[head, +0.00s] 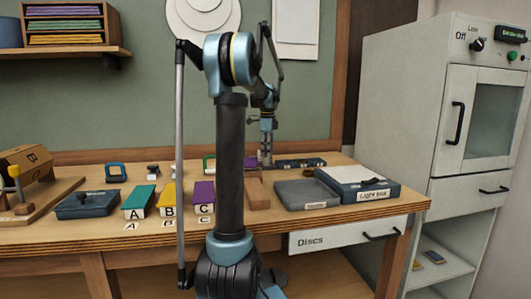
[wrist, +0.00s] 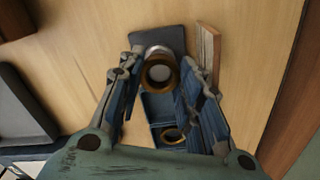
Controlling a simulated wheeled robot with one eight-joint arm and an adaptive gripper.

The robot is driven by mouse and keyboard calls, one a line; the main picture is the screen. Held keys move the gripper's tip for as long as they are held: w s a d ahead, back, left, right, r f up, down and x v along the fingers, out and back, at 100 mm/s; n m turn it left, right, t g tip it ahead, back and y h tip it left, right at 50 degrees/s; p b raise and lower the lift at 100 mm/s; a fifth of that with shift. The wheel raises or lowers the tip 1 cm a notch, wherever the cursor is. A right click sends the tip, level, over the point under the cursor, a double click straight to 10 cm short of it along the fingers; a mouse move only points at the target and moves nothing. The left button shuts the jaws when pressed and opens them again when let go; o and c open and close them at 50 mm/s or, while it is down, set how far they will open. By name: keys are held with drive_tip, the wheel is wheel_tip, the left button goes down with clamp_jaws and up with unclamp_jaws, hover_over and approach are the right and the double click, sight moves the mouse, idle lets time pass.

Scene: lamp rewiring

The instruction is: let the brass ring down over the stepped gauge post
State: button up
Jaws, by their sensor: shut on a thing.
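My gripper (wrist: 161,78) is shut on a brass ring (wrist: 147,76), which sits between its two fingers in the wrist view. A pale round top shows through the ring's opening, apparently the stepped gauge post (wrist: 162,72). A silvery rounded edge shows just beyond the ring, above a dark square base (wrist: 170,35). I cannot tell how far the ring is down around the post, or whether they touch. In the head view my gripper (head: 266,153) points down at the back of the bench; the ring and post cannot be made out there.
A second brass ring (wrist: 172,135) lies in a blue tray (wrist: 155,108) close to my fingers. A wooden block (wrist: 208,45) stands to the right.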

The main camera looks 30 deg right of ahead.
drive_tip(key=shift+f, duration=0.3)
idle(0.6)
drive_tip(key=o, duration=1)
drive_tip(key=shift+c, duration=0.2)
drive_tip(key=o, duration=0.5)
drive_tip(key=shift+r, duration=0.1)
drive_tip(key=shift+d+r, duration=0.1)
drive_tip(key=shift+r, duration=3.85)
